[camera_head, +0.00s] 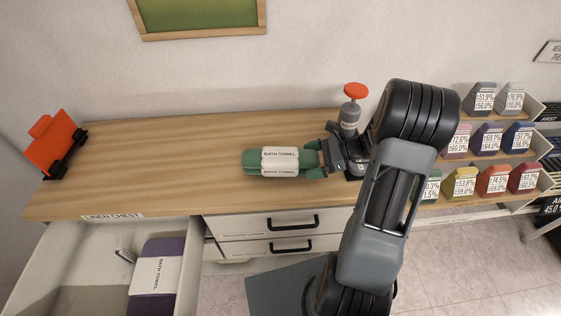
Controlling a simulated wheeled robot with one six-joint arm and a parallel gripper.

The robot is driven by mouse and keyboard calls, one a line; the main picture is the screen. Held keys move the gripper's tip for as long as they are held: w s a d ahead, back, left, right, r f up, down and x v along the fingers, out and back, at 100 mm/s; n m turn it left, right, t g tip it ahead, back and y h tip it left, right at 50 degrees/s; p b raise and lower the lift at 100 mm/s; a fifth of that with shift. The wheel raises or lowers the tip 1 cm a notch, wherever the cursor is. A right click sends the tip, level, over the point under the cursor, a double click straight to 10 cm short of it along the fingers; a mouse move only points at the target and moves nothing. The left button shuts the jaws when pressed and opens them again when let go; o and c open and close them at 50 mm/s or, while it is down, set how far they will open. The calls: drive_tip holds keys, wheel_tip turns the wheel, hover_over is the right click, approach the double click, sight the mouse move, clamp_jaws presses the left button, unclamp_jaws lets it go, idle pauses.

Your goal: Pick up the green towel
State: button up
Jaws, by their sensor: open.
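The green towel (252,161) is a roll with a white "BATH TOWEL" band, lying on the wooden counter (180,160). My gripper (318,160) is just to the right of the towel, with its fingers at the towel's right end. The fingers are open. Whether they touch the towel cannot be made out, and part of the towel's right end is hidden by them.
A grey bottle with an orange top (355,92) stands close behind my gripper. An orange object (52,143) is at the counter's left end. An open drawer (85,262) holds a purple towel (170,247). Shelves with several coloured containers (493,180) stand right.

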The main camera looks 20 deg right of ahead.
drive_tip(key=shift+c, duration=0.5)
drive_tip(key=c, duration=0.9)
drive_tip(key=shift+o, duration=0.2)
drive_tip(key=shift+r, duration=0.1)
